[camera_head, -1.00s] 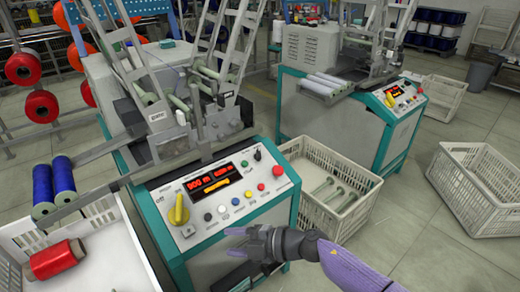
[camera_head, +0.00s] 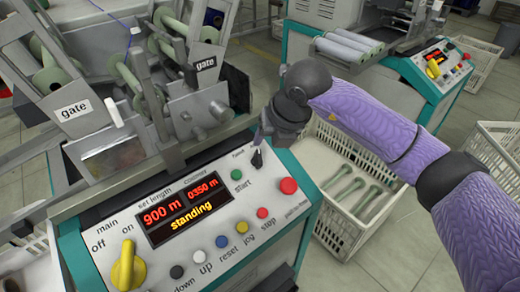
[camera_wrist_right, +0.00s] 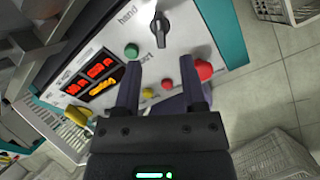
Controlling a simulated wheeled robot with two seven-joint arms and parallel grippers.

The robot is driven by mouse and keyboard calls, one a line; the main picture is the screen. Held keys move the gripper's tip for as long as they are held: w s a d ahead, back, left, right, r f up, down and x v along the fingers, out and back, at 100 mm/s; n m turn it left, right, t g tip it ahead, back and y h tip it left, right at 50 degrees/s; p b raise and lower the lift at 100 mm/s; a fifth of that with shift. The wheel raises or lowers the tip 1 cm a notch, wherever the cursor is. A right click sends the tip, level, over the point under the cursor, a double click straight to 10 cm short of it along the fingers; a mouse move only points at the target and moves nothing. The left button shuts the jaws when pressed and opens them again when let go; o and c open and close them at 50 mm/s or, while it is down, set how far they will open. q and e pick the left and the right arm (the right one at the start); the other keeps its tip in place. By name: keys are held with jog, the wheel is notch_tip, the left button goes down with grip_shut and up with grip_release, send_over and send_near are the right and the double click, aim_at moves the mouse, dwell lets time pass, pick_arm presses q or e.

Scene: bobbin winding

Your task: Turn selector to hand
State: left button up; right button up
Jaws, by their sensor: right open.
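The selector (camera_head: 257,158) is a small black knob at the upper right of the control panel (camera_head: 215,262), above the green start button (camera_head: 236,174). It also shows in the right wrist view (camera_wrist_right: 160,31), with the word "hand" printed to its left. I cannot tell which setting it points to. My right gripper (camera_head: 264,136) hangs just above the selector. In the wrist view its two fingers (camera_wrist_right: 159,66) are apart with nothing between them, and the knob lies beyond their tips. My left gripper is out of view.
The yellow main switch (camera_head: 127,266), the display (camera_head: 182,211) reading "standing" and the red stop knob (camera_head: 288,186) are on the same panel. A white crate (camera_head: 338,236) with green bobbins stands right of the machine. Gate arms rise behind the panel.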

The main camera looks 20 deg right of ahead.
aim_at(259, 156)
jog(key=b+x, duration=0.1)
jog(key=x, duration=0.2)
jog(key=b+x, duration=0.2)
jog(key=x, duration=0.1)
jog(key=shift+f, duration=0.45)
jog(key=shift+w+a+f, duration=0.15)
jog(key=shift+f, duration=0.1)
jog(key=shift+r, duration=0.15)
jog(key=shift+c, duration=0.6)
jog(key=c, duration=0.5)
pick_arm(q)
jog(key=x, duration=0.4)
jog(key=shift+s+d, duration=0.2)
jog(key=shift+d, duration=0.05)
pick_arm(e)
grip_shut()
